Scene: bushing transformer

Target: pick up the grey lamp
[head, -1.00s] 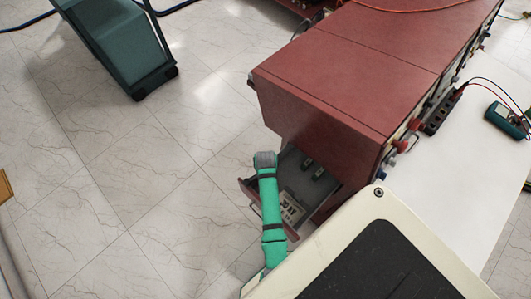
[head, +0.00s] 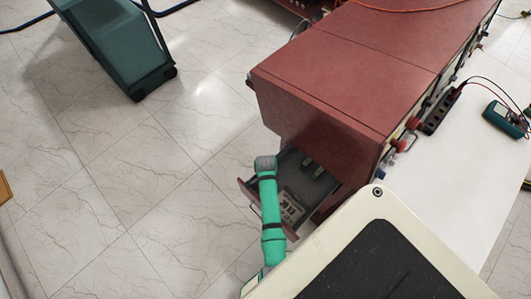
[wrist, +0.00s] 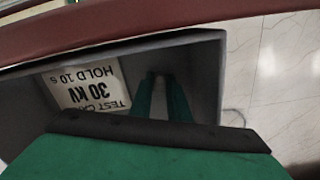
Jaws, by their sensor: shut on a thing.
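In the wrist view my gripper (wrist: 158,78) reaches down into an open grey drawer (wrist: 208,62), its two green fingers close together. A small greyish thing shows between the fingertips, which I take to be the grey lamp; it is dark and mostly hidden by the fingers. A white card reading "30 KV HOLD 10 s" (wrist: 88,82) lies in the drawer, left of the fingers. In the head view the drawer (head: 290,165) is pulled out below a red cabinet (head: 335,70).
The drawer's walls stand close around my fingers, and its dark red front (wrist: 150,30) crosses the top of the wrist view. A white bench (head: 460,160) with a multimeter (head: 503,119) lies to the right. Tiled floor is open left of the cabinet, with a teal cart (head: 125,45) beyond.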

